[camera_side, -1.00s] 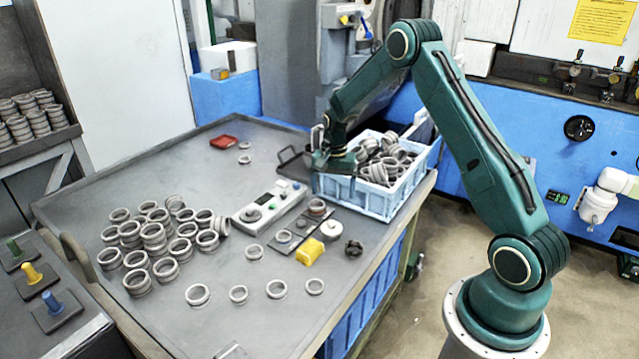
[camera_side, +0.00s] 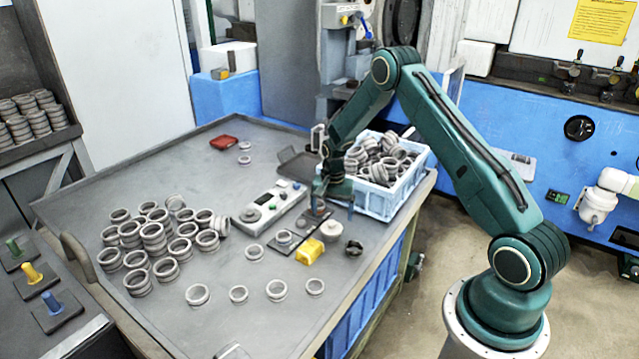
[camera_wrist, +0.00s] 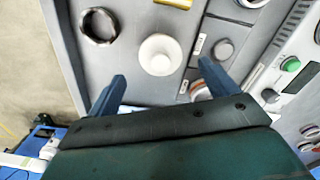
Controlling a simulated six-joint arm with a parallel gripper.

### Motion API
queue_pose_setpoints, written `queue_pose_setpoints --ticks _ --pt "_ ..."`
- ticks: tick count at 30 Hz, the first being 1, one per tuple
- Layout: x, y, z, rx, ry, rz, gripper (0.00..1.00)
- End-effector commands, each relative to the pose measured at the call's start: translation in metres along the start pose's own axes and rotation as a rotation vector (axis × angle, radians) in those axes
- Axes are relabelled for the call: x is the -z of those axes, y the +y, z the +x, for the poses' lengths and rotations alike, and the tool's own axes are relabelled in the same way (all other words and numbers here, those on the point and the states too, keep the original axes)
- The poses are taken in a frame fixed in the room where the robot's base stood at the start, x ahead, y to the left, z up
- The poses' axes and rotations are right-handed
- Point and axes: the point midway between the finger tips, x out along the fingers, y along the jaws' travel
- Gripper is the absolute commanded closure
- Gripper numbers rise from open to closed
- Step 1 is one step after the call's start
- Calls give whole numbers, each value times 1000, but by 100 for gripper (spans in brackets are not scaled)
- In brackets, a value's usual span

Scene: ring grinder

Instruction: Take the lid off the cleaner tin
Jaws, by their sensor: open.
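The cleaner tin looks to be the round white tin with a small raised knob on its lid (camera_wrist: 160,54). The lid appears to be on. My gripper (camera_wrist: 162,72) is open and empty, with its two fingers apart on either side of the tin as seen in the wrist view. In the side view my gripper (camera_side: 335,203) hangs just behind the tin, pointing down and not touching it.
A blue crate (camera_side: 385,203) full of metal rings stands right behind my gripper. A control box (camera_side: 268,205) is to the left. Several loose rings lie in front.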

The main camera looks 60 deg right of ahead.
Motion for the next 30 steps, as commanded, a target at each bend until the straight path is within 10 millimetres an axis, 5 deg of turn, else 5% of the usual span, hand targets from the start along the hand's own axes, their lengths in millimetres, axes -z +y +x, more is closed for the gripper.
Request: queue_pose_setpoints --ticks 10,28,30 --pt "-1 -1 37 -1 -1 0 14" --pt "0 -1 41 0 0 0 14" --pt "0 -1 41 0 0 0 28"
